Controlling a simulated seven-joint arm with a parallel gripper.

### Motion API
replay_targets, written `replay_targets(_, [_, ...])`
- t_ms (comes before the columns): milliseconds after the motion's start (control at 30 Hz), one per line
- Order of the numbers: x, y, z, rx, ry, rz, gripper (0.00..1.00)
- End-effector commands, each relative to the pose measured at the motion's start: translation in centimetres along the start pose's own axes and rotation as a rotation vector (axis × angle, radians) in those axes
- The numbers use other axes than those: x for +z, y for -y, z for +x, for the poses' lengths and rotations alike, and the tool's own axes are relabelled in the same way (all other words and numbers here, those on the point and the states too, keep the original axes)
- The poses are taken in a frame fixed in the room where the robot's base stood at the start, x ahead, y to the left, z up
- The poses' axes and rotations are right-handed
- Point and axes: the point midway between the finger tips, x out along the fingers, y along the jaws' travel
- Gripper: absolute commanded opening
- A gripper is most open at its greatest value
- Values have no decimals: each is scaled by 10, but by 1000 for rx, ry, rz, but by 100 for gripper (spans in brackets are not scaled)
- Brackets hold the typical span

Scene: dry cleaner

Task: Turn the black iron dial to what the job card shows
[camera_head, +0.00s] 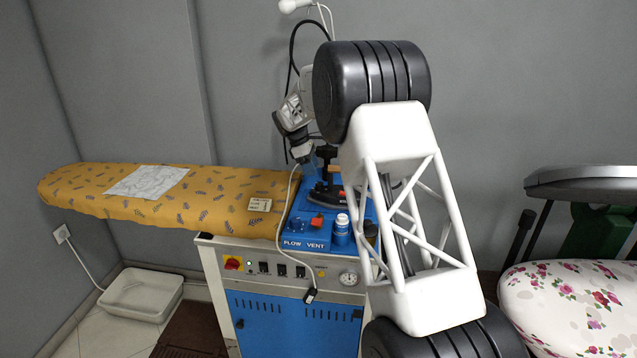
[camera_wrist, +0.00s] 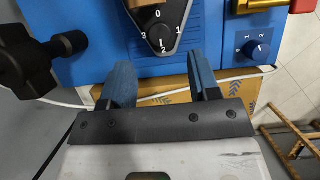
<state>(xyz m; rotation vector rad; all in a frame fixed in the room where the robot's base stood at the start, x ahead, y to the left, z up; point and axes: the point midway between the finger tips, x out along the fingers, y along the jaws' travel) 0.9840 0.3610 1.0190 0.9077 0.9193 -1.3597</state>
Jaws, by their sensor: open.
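The black iron dial (camera_wrist: 158,36) shows in the wrist view at the top middle, on a dark tapered plate numbered 0 at the top, 1 right, 2 bottom, 3 left. A pale mark on its lower side seems to point toward 2. My gripper (camera_wrist: 160,72) is open and empty, its two blue fingers apart just below the dial in the picture, one to each side. I cannot tell if they touch the housing. The job card (camera_head: 260,204) lies on the yellow ironing board in the head view; its writing is too small to read.
A white cable (camera_wrist: 240,100) crosses below. The ironing board (camera_head: 80,195) extends left in the head view.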

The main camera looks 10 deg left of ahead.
Motion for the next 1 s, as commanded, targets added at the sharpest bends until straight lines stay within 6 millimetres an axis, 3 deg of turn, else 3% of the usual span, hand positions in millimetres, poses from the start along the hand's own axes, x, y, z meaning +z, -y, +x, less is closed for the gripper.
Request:
replay_targets(500, [0,0,57,-1,0,0,56])
replay_targets(1000, [0,0,66,0,-1,0,53])
